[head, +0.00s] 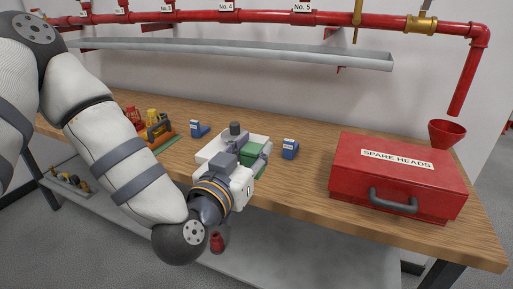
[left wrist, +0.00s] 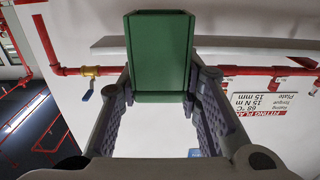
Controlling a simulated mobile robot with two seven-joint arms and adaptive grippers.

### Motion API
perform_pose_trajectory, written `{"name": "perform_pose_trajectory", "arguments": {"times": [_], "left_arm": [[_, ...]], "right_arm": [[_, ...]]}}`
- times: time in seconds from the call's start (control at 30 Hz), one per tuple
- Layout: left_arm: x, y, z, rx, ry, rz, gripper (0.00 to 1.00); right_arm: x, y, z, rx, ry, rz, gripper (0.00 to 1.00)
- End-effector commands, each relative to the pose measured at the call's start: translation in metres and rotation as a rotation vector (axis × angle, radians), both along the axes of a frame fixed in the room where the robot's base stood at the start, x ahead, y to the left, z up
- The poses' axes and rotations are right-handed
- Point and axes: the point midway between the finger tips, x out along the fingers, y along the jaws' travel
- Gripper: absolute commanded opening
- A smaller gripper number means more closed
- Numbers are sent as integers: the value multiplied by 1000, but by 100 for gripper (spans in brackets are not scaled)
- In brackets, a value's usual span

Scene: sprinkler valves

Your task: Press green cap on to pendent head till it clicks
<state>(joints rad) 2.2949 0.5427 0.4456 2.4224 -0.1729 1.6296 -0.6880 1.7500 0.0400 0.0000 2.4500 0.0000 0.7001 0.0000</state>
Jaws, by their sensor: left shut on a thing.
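My left gripper (head: 248,156) is over the front middle of the bench. It is shut on a green, box-shaped thing, the green cap (left wrist: 160,55), which shows between its two ridged fingers in the left wrist view. In the head view only part of the green cap (head: 257,160) shows, partly covered by the fingers. I cannot make out a pendent head for certain. My right gripper is out of view.
Two small blue items (head: 199,129) (head: 290,149) stand on the wooden bench (head: 300,190). A red SPARE HEADS case (head: 395,175) takes up the right end. Red and yellow parts (head: 152,118) sit at the left. A red pipe (head: 270,18) and grey trough (head: 260,53) run behind.

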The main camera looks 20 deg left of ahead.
Motion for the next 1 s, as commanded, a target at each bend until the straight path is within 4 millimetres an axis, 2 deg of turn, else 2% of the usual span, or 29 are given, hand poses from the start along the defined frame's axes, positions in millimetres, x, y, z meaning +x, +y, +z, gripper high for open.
{"name": "perform_pose_trajectory", "arguments": {"times": [0.07,0.1,0.2,0.23,0.33,0.7,1.0], "left_arm": [[0,0,-1,0,2,0,9],[1,0,-1,0,2,0,29],[1,0,-1,0,2,0,7],[1,0,-1,0,2,0,3],[1,0,2,0,-1,0,3],[1,0,35,1,-2,-1,3],[1,0,39,0,2,0,3]], "right_arm": [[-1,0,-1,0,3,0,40],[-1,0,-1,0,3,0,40],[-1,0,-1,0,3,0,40],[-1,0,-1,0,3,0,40],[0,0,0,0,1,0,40],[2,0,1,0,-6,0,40],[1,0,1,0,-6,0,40]]}}
